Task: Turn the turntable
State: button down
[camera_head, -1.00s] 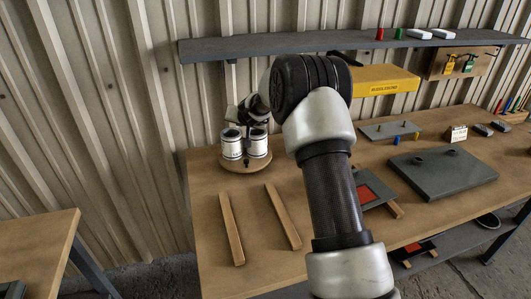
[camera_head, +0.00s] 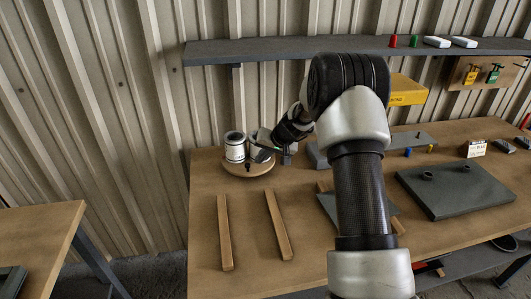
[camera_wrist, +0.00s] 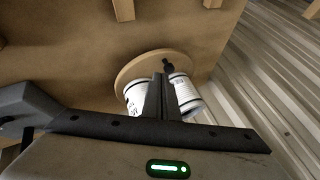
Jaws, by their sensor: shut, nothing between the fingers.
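The turntable (camera_head: 233,170) is a round wooden disc at the table's back left. It also shows in the wrist view (camera_wrist: 133,70). Two white cans with dark bands stand on it: a left can (camera_head: 235,148) and a right can (camera_head: 264,139), the latter partly hidden by my gripper. A small dark peg (camera_wrist: 168,66) stands near the disc's edge. My gripper (camera_head: 259,154) is shut and empty, low over the turntable by the right can. In the wrist view, its fingers (camera_wrist: 163,78) lie between the cans, tips close to the peg; I cannot tell whether they touch anything.
Two wooden strips (camera_head: 224,232) lie in front of the turntable. A grey plate with knobs (camera_head: 455,190) lies at the right. A shelf (camera_head: 290,49) runs along the corrugated wall behind.

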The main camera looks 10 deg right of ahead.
jog(key=shift+x, duration=2.05)
jog(key=shift+a, duration=0.2)
